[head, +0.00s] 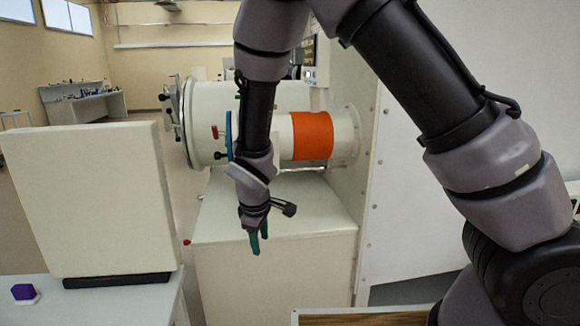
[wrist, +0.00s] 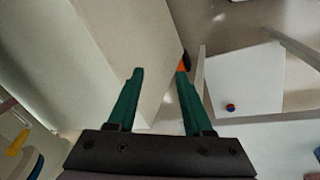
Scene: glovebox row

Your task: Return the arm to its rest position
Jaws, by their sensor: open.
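My gripper (head: 258,243) hangs pointing down in the head view, in front of the white cabinet below the cylinder. Its green fingers are apart with nothing between them in the wrist view (wrist: 160,92). My arm arches across the head view from the right side and comes down in front of the cylinder. The gripper does not appear to hold anything.
The white cylinder (head: 268,98) with an orange band (head: 312,136) sits above the white cabinet (head: 300,280). A large pale panel (head: 85,205) stands at left on a white table with a purple piece (head: 23,291). A wooden-topped surface (head: 360,319) lies at the bottom.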

